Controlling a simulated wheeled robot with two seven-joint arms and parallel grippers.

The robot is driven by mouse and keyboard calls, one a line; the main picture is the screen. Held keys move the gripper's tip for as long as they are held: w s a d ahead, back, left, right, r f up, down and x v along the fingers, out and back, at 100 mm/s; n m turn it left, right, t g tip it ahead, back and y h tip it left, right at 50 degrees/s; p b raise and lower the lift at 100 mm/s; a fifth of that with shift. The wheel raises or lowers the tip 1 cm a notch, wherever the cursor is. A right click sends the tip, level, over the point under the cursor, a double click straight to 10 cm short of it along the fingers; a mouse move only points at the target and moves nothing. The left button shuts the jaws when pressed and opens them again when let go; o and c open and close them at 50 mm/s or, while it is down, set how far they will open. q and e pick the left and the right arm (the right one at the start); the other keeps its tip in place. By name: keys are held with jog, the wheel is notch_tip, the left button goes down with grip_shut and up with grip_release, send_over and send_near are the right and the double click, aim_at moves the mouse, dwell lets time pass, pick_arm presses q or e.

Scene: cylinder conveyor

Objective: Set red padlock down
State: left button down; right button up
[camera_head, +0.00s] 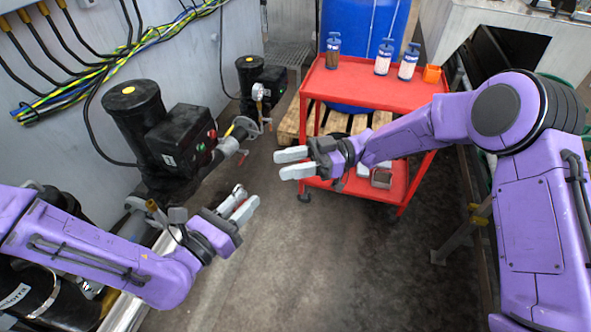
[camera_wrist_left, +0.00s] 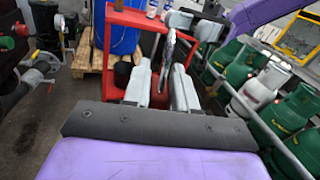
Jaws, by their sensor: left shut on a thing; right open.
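My left gripper (camera_head: 246,203) is shut on the red padlock (camera_head: 238,190), low over the open floor in the head view. Only a small part of the padlock shows there, between the grey fingers. In the left wrist view, my left gripper (camera_wrist_left: 163,88) has a metal piece standing up between its fingers and a bit of red (camera_wrist_left: 181,84) below, which I take for the padlock's body. The fingers hide most of it. My right gripper (camera_head: 285,163) is open and empty, farther up in the head view, in front of the red cart (camera_head: 350,88).
A black pump-like unit (camera_head: 135,105) with valves stands at the left wall. Green gas cylinders (camera_wrist_left: 273,90) line the right of the wrist view. The middle floor is clear.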

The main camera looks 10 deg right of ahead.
aim_at(243, 189)
jog(key=s+a, duration=0.2)
jog(key=a, duration=0.1)
jog(key=s+a+g, duration=0.1)
jog(key=s+a, duration=0.1)
jog(key=a, duration=0.2)
jog(key=s+a+n+g+h, duration=0.1)
jog(key=a, duration=0.2)
jog(key=shift+s+a+f, duration=0.15)
jog(key=shift+s+a, duration=0.25)
grip_shut()
pick_arm(q)
jog(key=c, duration=0.8)
grip_release()
